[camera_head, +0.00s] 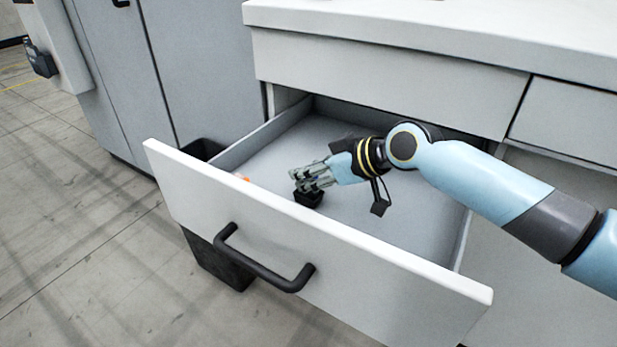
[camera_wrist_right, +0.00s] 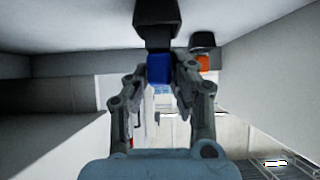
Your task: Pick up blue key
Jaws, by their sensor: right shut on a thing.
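The blue key shows in the right wrist view as a blue block (camera_wrist_right: 159,69) with a larger black part above it. My right gripper (camera_wrist_right: 159,82) is shut on it, one finger on each side of the blue part. In the head view my right gripper (camera_head: 312,178) is inside the open drawer. The key's black part (camera_head: 309,199) shows just below the fingertips there; its blue part is hidden by the fingers. I cannot tell whether the key touches the drawer floor. My left gripper is in neither view.
The drawer (camera_head: 360,219) is pulled out, with a black handle (camera_head: 262,262) on its front. An orange key (camera_wrist_right: 203,62) with a black part lies in the drawer; only a bit of orange (camera_head: 243,178) shows over the front panel. A black bin (camera_head: 215,262) stands below left.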

